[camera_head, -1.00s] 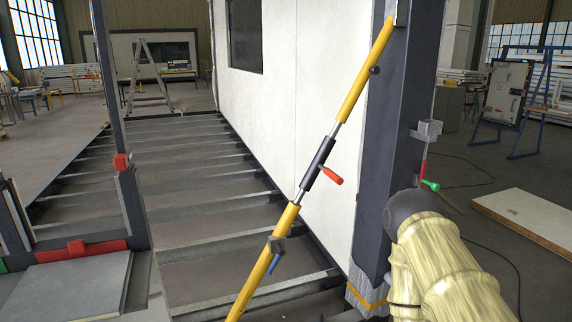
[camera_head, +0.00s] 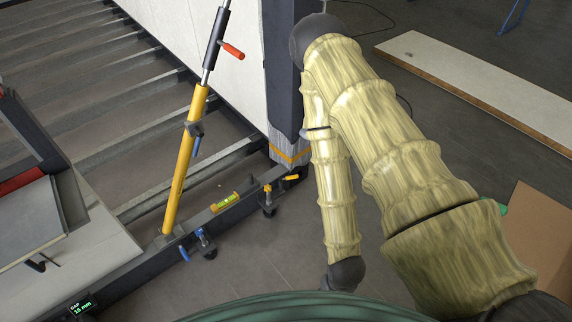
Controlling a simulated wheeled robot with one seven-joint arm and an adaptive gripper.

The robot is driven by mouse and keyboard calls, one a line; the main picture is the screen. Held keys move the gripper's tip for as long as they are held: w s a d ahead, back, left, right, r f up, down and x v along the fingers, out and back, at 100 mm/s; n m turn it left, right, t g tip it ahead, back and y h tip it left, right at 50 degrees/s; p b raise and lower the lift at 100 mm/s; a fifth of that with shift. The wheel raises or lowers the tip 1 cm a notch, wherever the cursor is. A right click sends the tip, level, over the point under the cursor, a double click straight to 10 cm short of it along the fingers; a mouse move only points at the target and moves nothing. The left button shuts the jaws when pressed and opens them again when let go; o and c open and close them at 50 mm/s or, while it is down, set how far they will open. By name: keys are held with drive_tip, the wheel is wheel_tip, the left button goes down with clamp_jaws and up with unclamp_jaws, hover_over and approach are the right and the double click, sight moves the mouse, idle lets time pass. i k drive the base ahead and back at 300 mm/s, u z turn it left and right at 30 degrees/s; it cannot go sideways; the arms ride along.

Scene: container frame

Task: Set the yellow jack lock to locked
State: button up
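A small jack with a yellow upper part (camera_head: 267,190) stands on the dark floor beam, left of the foot of the dark post. An orange-yellow lever (camera_head: 291,178) sticks out beside it, close to the post foot. Whether this lever is the jack's lock, and which way it is set, is too small to tell. My sleeved arm bends down at the right of the jack, apart from it. It ends in a dark wrist part low in the middle; my gripper's fingers do not show.
A similar jack with blue handles (camera_head: 205,241) stands left along the beam (camera_head: 150,268). A green-yellow level (camera_head: 224,202) lies between. A yellow diagonal prop (camera_head: 181,165) with a red lever (camera_head: 232,51) rises behind. The post (camera_head: 285,90) stands close to my arm. Grey floor in front is clear.

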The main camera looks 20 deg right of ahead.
sight(295, 176)
drive_tip(key=z, duration=0.6)
drive_tip(key=i, duration=0.5)
drive_tip(key=z, duration=0.5)
drive_tip(key=i, duration=1.15)
drive_tip(key=u, duration=0.05)
drive_tip(key=k, duration=0.5)
drive_tip(key=u, duration=0.6)
drive_tip(key=i, duration=0.5)
drive_tip(key=z, duration=0.05)
